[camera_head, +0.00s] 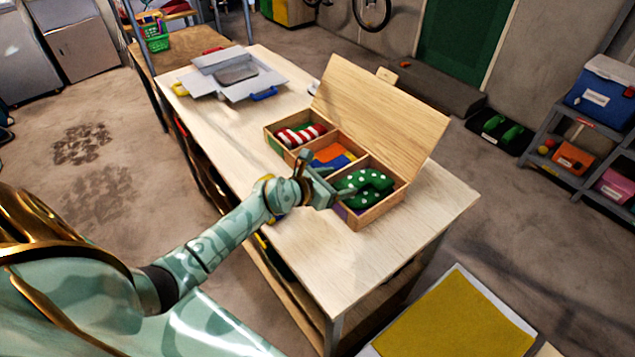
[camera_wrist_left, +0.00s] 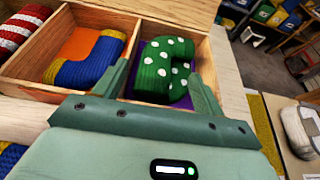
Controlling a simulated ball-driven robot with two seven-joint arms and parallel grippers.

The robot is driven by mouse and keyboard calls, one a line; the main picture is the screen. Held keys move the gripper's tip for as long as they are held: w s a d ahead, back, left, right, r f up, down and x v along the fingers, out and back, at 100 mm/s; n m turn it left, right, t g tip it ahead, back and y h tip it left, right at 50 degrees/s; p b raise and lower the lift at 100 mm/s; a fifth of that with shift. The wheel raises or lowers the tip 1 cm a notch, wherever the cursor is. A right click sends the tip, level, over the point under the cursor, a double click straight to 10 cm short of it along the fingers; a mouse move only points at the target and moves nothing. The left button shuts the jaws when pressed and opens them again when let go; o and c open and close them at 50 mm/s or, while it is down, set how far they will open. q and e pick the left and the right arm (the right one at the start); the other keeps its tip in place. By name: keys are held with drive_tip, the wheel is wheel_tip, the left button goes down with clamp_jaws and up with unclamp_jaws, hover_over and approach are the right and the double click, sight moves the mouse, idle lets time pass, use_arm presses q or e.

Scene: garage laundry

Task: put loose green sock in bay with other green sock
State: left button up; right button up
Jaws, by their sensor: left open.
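An open wooden box (camera_head: 352,222) with three bays stands on the table. Green knitted fabric with white dots (camera_head: 362,186) lies in the purple-floored right bay. It also shows in the left wrist view (camera_wrist_left: 152,75), in a bent shape; I cannot tell whether it is one sock or two overlapping. My left gripper (camera_head: 338,193) is open above the near side of this bay. In the left wrist view its two fingers (camera_wrist_left: 163,90) point into the bay, with the green fabric between and beyond them. My right gripper is not in view.
The middle bay holds a blue-and-yellow sock (camera_wrist_left: 92,62); the left bay holds a red-and-white striped one (camera_head: 300,134). The raised lid (camera_head: 385,110) stands behind the box. The table's right end (camera_head: 440,215) is clear.

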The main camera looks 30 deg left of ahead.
use_arm(q)
drive_tip(key=p+v, duration=0.1)
drive_tip(key=v, duration=0.8)
drive_tip(key=shift+p, duration=0.4)
drive_tip(key=shift+d+r, duration=0.1)
drive_tip(key=shift+r, duration=0.05)
